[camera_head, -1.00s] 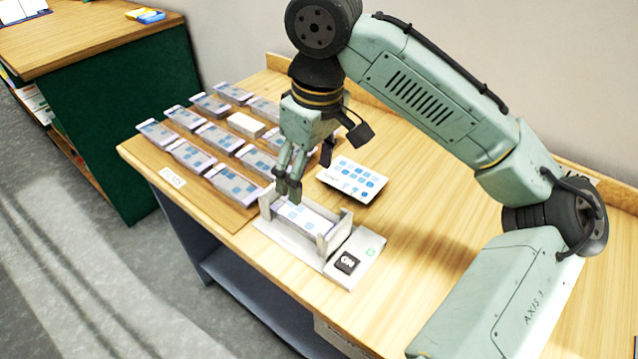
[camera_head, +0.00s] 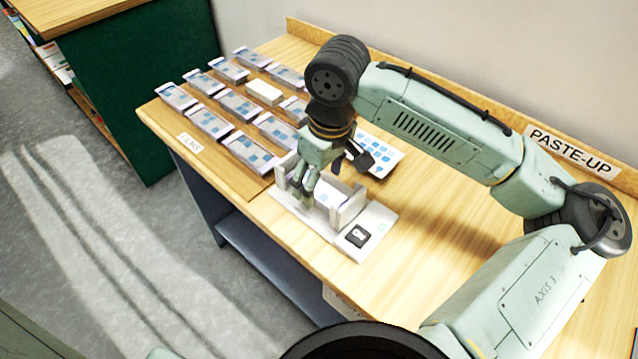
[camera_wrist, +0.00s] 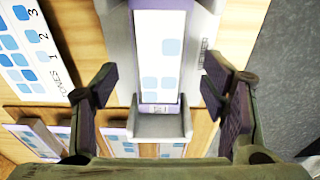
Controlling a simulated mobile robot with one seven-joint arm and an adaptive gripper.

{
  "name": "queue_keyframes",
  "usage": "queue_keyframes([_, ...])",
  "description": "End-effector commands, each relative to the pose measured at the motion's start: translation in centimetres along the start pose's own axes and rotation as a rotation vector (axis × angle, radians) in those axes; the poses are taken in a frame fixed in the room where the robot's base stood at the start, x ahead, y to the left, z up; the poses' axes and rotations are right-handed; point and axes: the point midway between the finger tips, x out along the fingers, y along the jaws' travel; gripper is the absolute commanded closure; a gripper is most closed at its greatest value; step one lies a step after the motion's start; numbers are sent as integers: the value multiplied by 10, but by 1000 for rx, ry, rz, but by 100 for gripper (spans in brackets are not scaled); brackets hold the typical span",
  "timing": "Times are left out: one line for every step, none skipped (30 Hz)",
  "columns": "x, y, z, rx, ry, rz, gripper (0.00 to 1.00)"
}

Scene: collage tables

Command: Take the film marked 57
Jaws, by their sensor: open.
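Several films with pale faces and blue squares lie in rows on grey blocks, such as the film (camera_head: 250,153) at the near end. No number 57 is legible on any of them. Another film (camera_wrist: 160,55) with blue squares lies in a white holder (camera_wrist: 158,125) with raised ends; small print at its edge is unreadable. My gripper (camera_head: 303,198) is over the near left part of this holder, and its fingers hide part of it. In the wrist view my gripper (camera_wrist: 160,82) is open, with its fingers apart on either side of the holder and nothing between them held.
A white card (camera_head: 384,160) with blue squares and digits lies behind the holder. A white block (camera_head: 264,92) sits among the films. A "FILMS" label (camera_head: 190,142) is at the table's front edge. The wooden table (camera_head: 440,200) is bare to the right. A green cabinet (camera_head: 140,90) stands left.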

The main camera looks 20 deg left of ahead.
Motion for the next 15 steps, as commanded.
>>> queue_keyframes([2,0,0,0,0,0,33])
queue_keyframes([3,0,0,0,1,0,33])
queue_keyframes([4,0,0,0,2,1,33])
queue_keyframes([4,0,0,0,2,1,33])
queue_keyframes([4,0,0,0,2,1,33])
queue_keyframes([4,0,0,0,2,1,33])
queue_keyframes([4,0,0,-1,2,1,33])
queue_keyframes([4,0,0,-1,2,1,33])
queue_keyframes([4,0,0,-1,1,1,36])
queue_keyframes([4,0,0,-1,1,1,38])
queue_keyframes([4,0,0,-1,1,1,40])
queue_keyframes([4,0,0,-1,1,1,42])
queue_keyframes([4,0,0,-1,1,1,44])
queue_keyframes([4,0,0,-1,1,1,46])
queue_keyframes([4,0,0,-1,1,1,49])
